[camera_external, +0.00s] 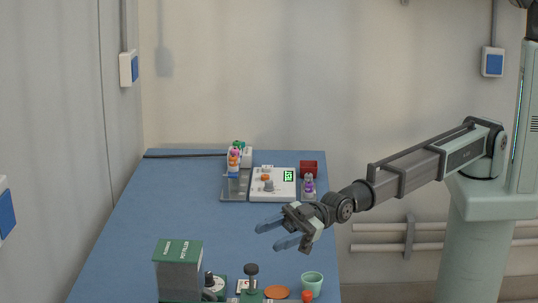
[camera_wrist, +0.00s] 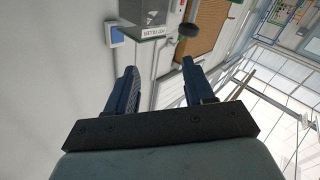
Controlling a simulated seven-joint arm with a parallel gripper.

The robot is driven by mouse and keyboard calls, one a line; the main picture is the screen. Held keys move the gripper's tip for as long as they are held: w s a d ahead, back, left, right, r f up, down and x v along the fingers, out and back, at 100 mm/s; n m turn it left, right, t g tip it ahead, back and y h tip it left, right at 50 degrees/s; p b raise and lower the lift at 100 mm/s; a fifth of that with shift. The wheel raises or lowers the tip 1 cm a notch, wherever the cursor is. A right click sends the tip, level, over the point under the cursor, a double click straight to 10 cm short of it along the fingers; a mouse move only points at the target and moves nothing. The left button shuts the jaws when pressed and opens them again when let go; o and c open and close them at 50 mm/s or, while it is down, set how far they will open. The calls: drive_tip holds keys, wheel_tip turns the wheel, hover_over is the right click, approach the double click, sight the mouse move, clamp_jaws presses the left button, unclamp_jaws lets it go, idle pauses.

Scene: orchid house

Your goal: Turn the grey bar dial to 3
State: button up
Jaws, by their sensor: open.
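A white panel box (camera_external: 286,192) lies toward the back of the blue table in the external view. It has a small lit green display (camera_external: 288,176) whose reading is too small to be sure of. A small grey knob (camera_external: 268,186), seemingly the bar dial, is on its left part with an orange piece just behind it. The dial's setting cannot be read. My gripper (camera_external: 267,237) is open and empty above the table, in front of the panel and apart from it. In the wrist view my gripper (camera_wrist: 159,68) shows two spread dark blue fingers with nothing between them; the dial is not seen there.
A grey tray (camera_external: 234,196) with orange and pink flowers stands left of the panel. A dark red box (camera_external: 309,167) and a purple flower (camera_external: 308,186) are on its right. A grey-green box (camera_external: 179,268), dark-knobbed items and a mint cup (camera_external: 312,283) stand in front. The table's left middle is clear.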

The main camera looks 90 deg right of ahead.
drive_tip(key=w+d+f+g+h, duration=0.1)
drive_tip(key=w+d+h, duration=0.1)
drive_tip(key=w+d, duration=0.5)
drive_tip(key=w+d+f+h, duration=0.1)
drive_tip(key=w+d+h, duration=0.15)
drive_tip(key=d, duration=0.75)
drive_tip(key=g+h, duration=0.4)
drive_tip(key=g, duration=0.6)
approach(269, 181)
drive_tip(key=shift+n, duration=0.3)
drive_tip(key=x, duration=0.8)
drive_tip(key=shift+f, duration=0.25)
clamp_jaws()
